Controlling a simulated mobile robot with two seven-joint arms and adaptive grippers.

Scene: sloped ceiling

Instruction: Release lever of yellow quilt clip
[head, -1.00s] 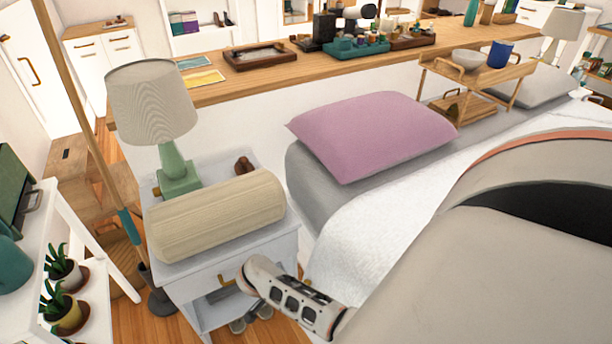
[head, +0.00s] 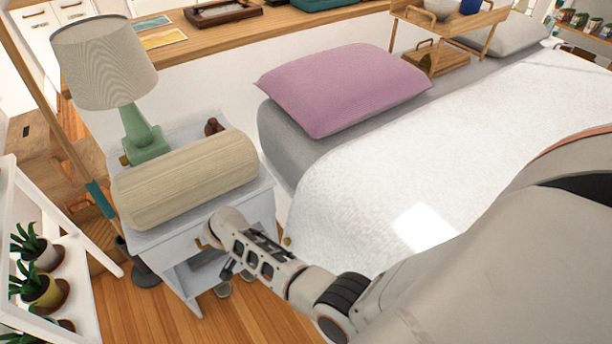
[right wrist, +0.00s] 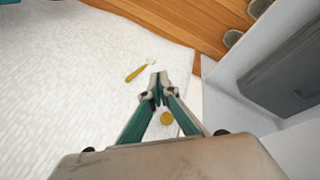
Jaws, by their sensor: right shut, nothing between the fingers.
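In the right wrist view, a slim yellow lever (right wrist: 135,74) lies against the white quilt (right wrist: 70,85) near its edge, and a round yellow piece (right wrist: 167,118) shows between my finger links. I cannot tell how these two parts of the clip join. My right gripper (right wrist: 157,86) is shut and empty, its tips just right of the lever and seemingly apart from it. In the head view a small yellow piece (head: 287,240) shows at the quilt's side beside my right arm. My right fingers are not clear there. My left gripper is out of view.
A white nightstand (head: 262,199) stands close to the quilt's edge, holding a beige bolster (head: 185,180) and a green lamp (head: 140,130). A pink pillow (head: 345,88) lies on the bed. Slippers (right wrist: 232,38) are on the wooden floor in the narrow gap.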

